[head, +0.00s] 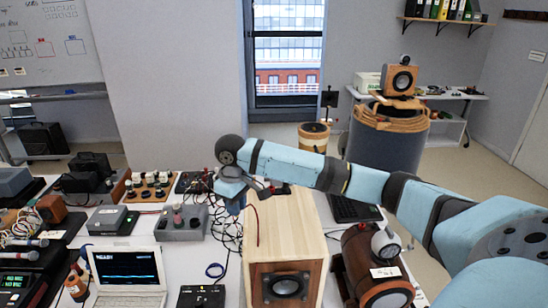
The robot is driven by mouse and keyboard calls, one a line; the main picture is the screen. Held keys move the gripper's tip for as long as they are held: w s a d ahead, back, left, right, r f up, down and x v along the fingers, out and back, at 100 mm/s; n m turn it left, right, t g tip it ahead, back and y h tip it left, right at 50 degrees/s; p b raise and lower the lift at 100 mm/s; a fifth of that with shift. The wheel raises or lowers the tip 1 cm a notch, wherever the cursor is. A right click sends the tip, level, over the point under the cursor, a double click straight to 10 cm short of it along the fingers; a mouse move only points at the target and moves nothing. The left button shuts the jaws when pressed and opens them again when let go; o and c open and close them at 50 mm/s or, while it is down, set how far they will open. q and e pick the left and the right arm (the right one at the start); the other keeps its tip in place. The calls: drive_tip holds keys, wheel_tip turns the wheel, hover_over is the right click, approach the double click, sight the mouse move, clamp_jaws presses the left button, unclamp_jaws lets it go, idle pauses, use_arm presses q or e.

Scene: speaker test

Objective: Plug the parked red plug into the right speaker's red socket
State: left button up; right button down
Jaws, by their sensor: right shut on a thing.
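My right gripper (238,195) hangs at the back left corner of a pale wooden speaker (308,222). It is shut; the red plug in it is hidden by the fingers. I cannot tell which speaker the task calls right. No red socket shows on either. My left gripper is out of view.
A grey box with knobs (181,224), a laptop (126,270) and a black box (201,297) stand left of the pale speaker. Tangled black cables (229,229) lie beside it. The table is crowded.

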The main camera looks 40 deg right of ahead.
drive_tip(key=w+d+r+n, duration=0.2)
drive_tip(key=w+d+r, duration=0.1)
drive_tip(key=d, duration=0.6)
drive_tip(key=w+d+r+n, duration=0.2)
drive_tip(key=d, duration=0.6)
drive_tip(key=shift+n, duration=0.3)
drive_tip(key=f+b, duration=0.1)
drive_tip(key=b, duration=0.1)
drive_tip(key=f+b, duration=0.3)
drive_tip(key=shift+w+d+f+b, duration=0.1)
drive_tip(key=shift+d+f+b, duration=0.15)
drive_tip(key=shift+f+b, duration=0.55)
drive_tip(key=shift+b, duration=0.2)
use_arm(q)
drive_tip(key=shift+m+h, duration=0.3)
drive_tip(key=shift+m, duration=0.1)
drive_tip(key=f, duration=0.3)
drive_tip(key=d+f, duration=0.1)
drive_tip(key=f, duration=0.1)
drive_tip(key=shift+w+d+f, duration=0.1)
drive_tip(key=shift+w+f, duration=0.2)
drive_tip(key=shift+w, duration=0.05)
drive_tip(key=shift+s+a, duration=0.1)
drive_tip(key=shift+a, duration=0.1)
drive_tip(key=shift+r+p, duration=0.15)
drive_tip(key=shift+p, duration=0.2)
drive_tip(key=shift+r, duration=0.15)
use_arm(e)
drive_tip(key=shift+f, duration=0.1)
